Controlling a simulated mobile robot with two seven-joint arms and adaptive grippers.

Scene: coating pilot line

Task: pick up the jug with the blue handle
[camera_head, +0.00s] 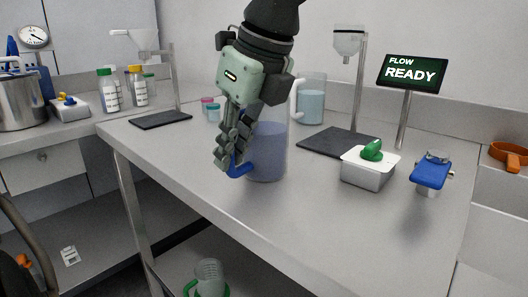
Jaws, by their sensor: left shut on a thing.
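The jug (267,155) is clear with a purple-blue content and stands upright at the middle of the bench. I cannot tell whether its base touches the bench top. Its blue handle (239,170) is on the left side. My left gripper (232,160) comes down from above and is shut on the blue handle, its fingers hiding part of it. My right gripper is not in view.
A second jug with a white handle (313,106) stands behind. A white tub with a green knob (367,170), a blue-topped device (431,172) and a sign (412,73) are to the right. Funnel stands (358,90) rise behind. The bench (300,225) is clear in front.

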